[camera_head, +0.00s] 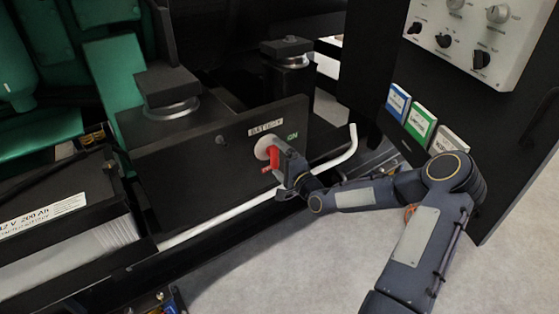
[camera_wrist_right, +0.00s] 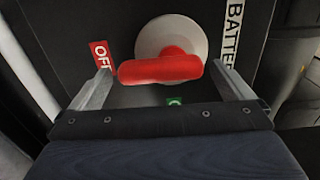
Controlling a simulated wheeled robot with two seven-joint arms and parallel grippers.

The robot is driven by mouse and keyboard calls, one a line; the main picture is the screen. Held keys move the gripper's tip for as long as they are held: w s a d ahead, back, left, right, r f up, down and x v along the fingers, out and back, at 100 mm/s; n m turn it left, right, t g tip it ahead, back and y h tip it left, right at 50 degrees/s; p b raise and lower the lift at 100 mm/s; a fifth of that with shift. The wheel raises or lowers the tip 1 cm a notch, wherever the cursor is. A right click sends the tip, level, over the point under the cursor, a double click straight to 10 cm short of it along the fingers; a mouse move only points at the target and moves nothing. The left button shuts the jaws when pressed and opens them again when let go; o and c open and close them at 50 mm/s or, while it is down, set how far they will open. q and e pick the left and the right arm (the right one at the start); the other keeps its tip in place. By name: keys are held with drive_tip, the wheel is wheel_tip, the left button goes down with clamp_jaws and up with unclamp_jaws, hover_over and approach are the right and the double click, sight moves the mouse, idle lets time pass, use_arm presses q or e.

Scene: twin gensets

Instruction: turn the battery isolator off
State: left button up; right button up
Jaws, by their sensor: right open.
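The battery isolator has a red handle (camera_wrist_right: 160,69) on a pale round base (camera_wrist_right: 155,38), mounted on a black box front. In the right wrist view the handle lies crosswise, its left end close beside the red OFF label (camera_wrist_right: 101,54). The green ON label (camera_wrist_right: 174,101) is partly hidden. The handle (camera_head: 273,157) also shows in the head view, with its ON label (camera_head: 292,136) to the upper right. My right gripper (camera_head: 279,157) is open, with a finger beyond each end of the handle. I cannot tell whether they touch it. My left gripper is not in view.
A BATTERY label (camera_head: 266,128) sits above the isolator. A white pipe (camera_head: 335,153) runs below the box and bends up at right. A black cabinet with a grey control panel (camera_head: 470,38) stands at right. The grey floor (camera_head: 300,265) is open in front.

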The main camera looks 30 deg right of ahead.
drive_tip(key=s+p, duration=0.1)
drive_tip(key=s, duration=0.6)
drive_tip(key=shift+s+d, duration=0.3)
drive_tip(key=shift+s, duration=0.1)
